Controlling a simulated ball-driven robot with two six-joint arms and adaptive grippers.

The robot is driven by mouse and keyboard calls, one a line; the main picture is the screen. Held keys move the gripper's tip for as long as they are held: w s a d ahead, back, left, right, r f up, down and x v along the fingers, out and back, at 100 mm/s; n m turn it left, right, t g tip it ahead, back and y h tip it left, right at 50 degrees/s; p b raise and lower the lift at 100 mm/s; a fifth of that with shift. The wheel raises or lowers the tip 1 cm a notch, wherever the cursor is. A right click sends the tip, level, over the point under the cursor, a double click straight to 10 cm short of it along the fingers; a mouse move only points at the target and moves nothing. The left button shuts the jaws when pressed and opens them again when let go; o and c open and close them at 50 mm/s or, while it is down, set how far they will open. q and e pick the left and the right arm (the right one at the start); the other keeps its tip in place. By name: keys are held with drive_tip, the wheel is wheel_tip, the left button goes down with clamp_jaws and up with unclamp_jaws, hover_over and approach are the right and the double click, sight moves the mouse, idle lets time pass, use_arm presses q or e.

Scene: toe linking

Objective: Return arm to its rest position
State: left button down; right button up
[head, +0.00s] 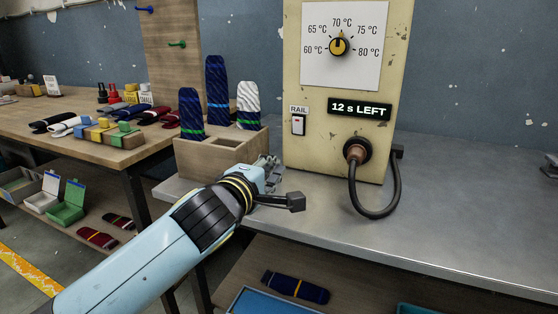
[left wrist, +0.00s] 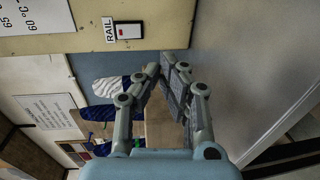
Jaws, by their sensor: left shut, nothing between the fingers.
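My left arm, light blue, reaches in from the lower left in the head view. Its left gripper (head: 268,170) is over the grey bench, in front of the wooden sock holder and left of the cream machine. In the left wrist view the left gripper (left wrist: 168,85) has its fingers together with nothing between them. The cream machine (head: 300,152) has a dial, a display reading "12 s LEFT" and a RAIL switch (head: 298,125). The switch also shows in the left wrist view (left wrist: 128,31). My right gripper is in neither view.
The wooden holder (head: 195,160) holds upright socks on forms, close behind the gripper. A black cable (head: 372,213) loops from the machine's front. The grey bench (head: 460,220) is clear to the right. A wooden table (head: 75,145) with folded socks and blocks stands at the left.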

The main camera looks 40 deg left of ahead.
use_arm(q)
drive_tip(key=shift+s+d, duration=0.15)
drive_tip(key=shift+s, duration=0.35)
